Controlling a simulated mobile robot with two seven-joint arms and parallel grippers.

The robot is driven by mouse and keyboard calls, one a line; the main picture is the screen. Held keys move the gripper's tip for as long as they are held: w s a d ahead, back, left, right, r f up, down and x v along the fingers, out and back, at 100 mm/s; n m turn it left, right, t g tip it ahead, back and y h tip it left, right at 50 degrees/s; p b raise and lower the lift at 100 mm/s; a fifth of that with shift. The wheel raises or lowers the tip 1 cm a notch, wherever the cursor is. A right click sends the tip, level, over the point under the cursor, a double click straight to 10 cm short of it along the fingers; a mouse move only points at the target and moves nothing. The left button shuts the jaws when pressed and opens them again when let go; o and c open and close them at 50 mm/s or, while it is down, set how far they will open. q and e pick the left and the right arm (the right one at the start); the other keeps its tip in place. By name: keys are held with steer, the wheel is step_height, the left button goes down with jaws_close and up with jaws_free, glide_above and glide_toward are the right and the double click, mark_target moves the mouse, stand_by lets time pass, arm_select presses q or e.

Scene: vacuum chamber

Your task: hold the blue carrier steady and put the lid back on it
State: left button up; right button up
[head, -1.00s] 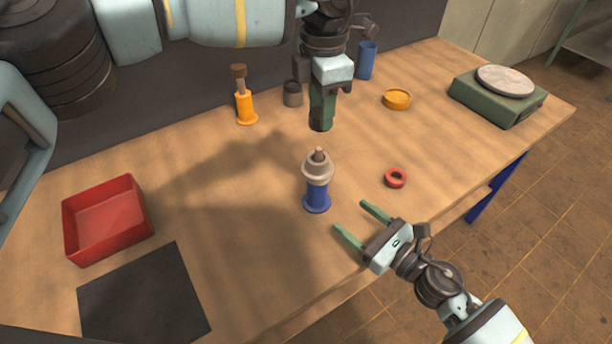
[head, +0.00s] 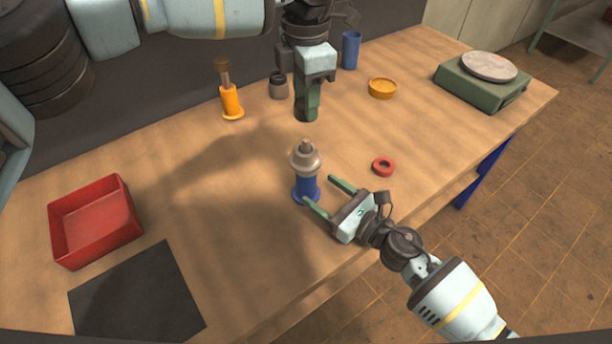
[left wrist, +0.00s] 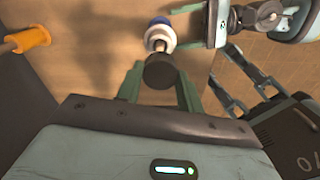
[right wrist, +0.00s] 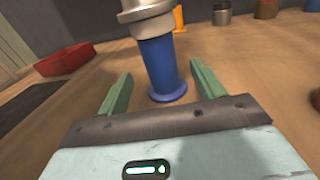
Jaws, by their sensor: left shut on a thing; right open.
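The blue carrier (head: 307,187) stands upright on the table, with a pale grey collar and a brown stub on top. In the right wrist view the carrier (right wrist: 160,68) stands between the fingers' lines, slightly beyond the tips, its top cut off. My right gripper (head: 318,189) is open and low beside it, and no contact shows. My left gripper (head: 306,112) points down above and behind the carrier, shut on a dark round piece, seemingly the lid (left wrist: 160,72). In the left wrist view the lid hides part of the carrier's top (left wrist: 160,38).
An orange carrier (head: 231,103) with a brown top, a grey cup (head: 278,88) and a blue cup (head: 351,52) stand behind. A yellow dish (head: 382,89) and red ring (head: 383,167) lie right. A red tray (head: 128,225) and black mat (head: 140,300) are left; a green scale (head: 490,92) is far right.

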steer(key=shift+x, duration=3.05)
steer(key=c, duration=1.4)
arm_select(q)
glide_above(306, 140)
steer(key=shift+f, duration=2.5)
arm_select(e)
steer(key=shift+c, duration=0.2)
